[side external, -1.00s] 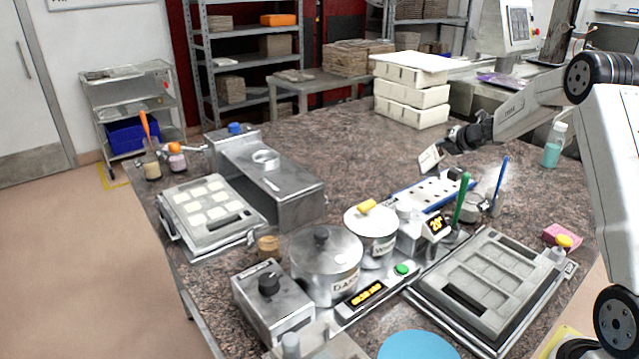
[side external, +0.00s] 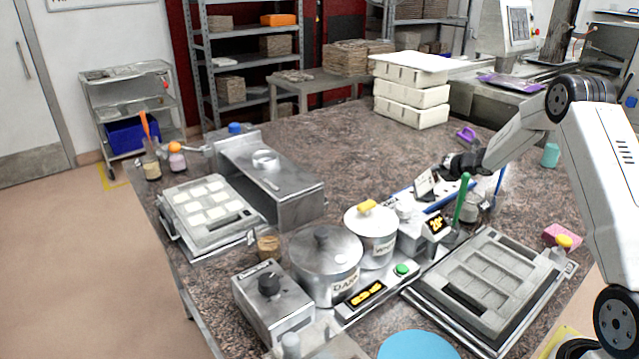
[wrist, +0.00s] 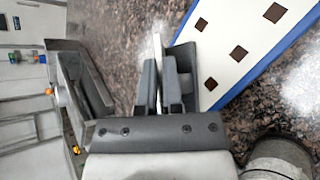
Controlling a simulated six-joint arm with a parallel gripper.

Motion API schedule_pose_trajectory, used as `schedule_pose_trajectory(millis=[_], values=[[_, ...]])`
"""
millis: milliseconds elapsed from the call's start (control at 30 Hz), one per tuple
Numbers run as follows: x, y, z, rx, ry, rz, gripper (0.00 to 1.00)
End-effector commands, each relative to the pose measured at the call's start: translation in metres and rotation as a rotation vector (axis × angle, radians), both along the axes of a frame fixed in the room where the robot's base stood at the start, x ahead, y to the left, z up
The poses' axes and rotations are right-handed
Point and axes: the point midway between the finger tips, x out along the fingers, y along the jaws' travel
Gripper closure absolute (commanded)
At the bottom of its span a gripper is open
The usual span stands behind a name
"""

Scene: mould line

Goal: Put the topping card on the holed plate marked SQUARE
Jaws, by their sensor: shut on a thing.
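The card is held tilted upright above the back of the work area. In the wrist view the card (wrist: 158,48) shows nearly edge-on between the fingers of my gripper (wrist: 165,85). A white holed plate with blue edges (wrist: 255,45) lies to the right of the fingers, its holes square. The blue-edged plate (side external: 401,196) is partly hidden by the card and gripper in the side view. I cannot read any marking on it.
A green-handled tool (side external: 461,198) stands close in front of my gripper. Two lidded pots (side external: 325,268) and a grey mould tray (side external: 490,285) are nearer the camera. White blocks (side external: 412,100) are stacked behind. The speckled counter (side external: 350,150) is clear left of the gripper.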

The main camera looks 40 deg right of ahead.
Motion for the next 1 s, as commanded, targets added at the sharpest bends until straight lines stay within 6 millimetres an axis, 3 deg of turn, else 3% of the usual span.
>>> schedule_pose_trajectory(millis=[467, 500, 600, 1000], values=[[0.0001, 0.0, -0.0071, 0.0, -0.001, 0.0, 1.0], [0.0001, 0.0, -0.0071, 0.0, -0.001, 0.0, 0.82], [0.0001, 0.0001, -0.0069, 0.0, -0.001, 0.001, 0.57], [0.0, 0.0, -0.0048, -0.001, -0.001, 0.0, 0.57]])
